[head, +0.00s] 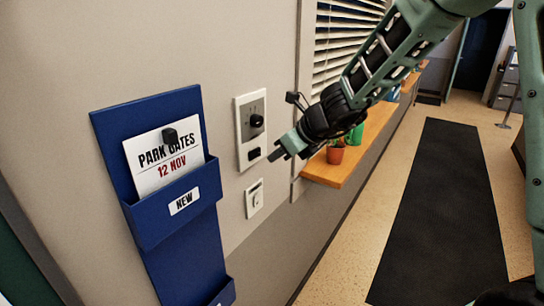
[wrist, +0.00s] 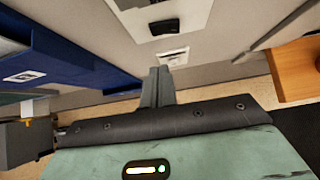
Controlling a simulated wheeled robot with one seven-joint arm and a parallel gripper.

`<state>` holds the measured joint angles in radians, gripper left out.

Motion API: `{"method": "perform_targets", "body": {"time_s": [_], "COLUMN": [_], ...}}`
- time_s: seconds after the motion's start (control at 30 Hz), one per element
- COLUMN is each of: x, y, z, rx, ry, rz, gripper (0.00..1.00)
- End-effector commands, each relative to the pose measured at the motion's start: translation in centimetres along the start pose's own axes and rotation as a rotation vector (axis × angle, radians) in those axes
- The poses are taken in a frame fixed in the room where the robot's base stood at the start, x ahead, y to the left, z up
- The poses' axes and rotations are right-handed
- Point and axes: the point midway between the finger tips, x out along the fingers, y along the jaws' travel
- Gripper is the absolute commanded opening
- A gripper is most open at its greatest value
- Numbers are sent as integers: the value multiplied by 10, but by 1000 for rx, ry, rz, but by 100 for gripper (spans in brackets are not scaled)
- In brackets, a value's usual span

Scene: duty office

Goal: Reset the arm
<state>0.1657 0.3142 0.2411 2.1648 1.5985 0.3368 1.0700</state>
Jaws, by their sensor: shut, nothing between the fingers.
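My gripper (head: 279,154) is at the end of my green arm, held out toward the wall on the left. Its fingers are together with nothing between them; they also show in the wrist view (wrist: 158,78). In the head view the fingertips are just right of a wall panel (head: 250,129) with a black knob and a dark slot. I cannot tell how far they are from the wall. A smaller white wall plate (head: 254,198) is below the panel. In the wrist view this plate (wrist: 173,57) is just beyond the fingertips.
A blue wall holder (head: 178,243) with a card (head: 163,161) reading "PARK GATES 12 NOV" hangs at left. A wooden ledge (head: 354,164) with potted plants (head: 335,154) juts out under the blinds (head: 345,30). A dark floor mat (head: 445,200) runs along the open floor at right.

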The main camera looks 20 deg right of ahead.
Motion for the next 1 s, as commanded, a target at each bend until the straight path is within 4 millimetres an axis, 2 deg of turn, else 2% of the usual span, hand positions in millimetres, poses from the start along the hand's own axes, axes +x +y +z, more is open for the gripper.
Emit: {"method": "perform_targets", "body": {"time_s": [0.4,0.53,0.77,0.87,0.97,1.0], "x": [-65,-74,-76,-67,-56,-53], "y": [6,7,9,41,95,120], "z": [1,0,-1,-10,-31,-44], "rx": [-1,-1,-6,-194,-554,-742], "ry": [0,1,2,31,71,85], "rz": [-1,-1,3,67,188,252], "gripper": [0,0,0,0,0,0]}}
